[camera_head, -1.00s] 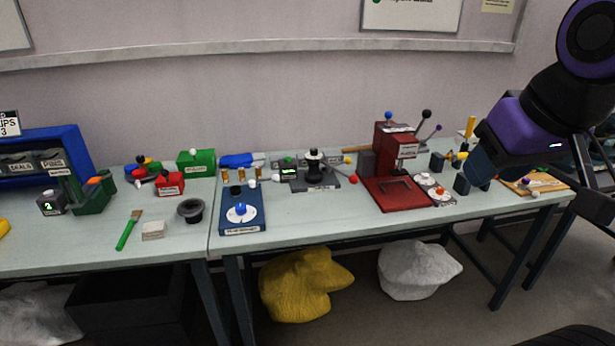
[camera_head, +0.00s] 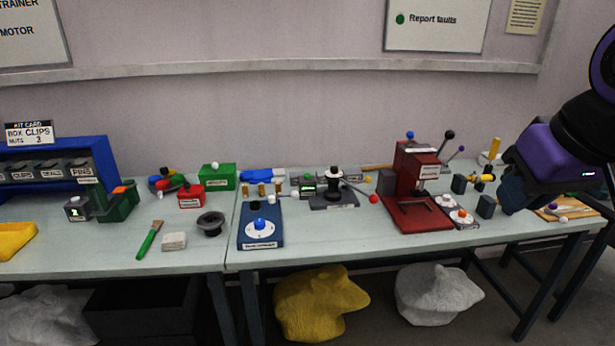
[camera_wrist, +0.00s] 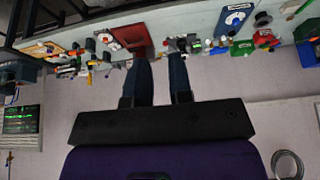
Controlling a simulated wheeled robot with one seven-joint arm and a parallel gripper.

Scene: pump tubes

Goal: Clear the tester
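A grey station (camera_head: 334,203) with a black upright post, a small green-lit display (camera_head: 308,189) and a red-balled lever (camera_head: 373,199) stands mid-bench. It may be the tester, but its label is too small to read. A dark object, possibly a part, sits on the post. A blue-based station (camera_head: 262,239) with a white dial and blue knob stands left of it. My gripper (camera_head: 520,190) is over the right end of the bench, away from both. In the wrist view its two fingers (camera_wrist: 158,60) are apart with nothing visible between them.
A red press (camera_head: 415,190) stands right of the grey station. Small brass parts (camera_head: 262,190) stand behind the blue station. A yellow tray (camera_head: 15,240) is far left.

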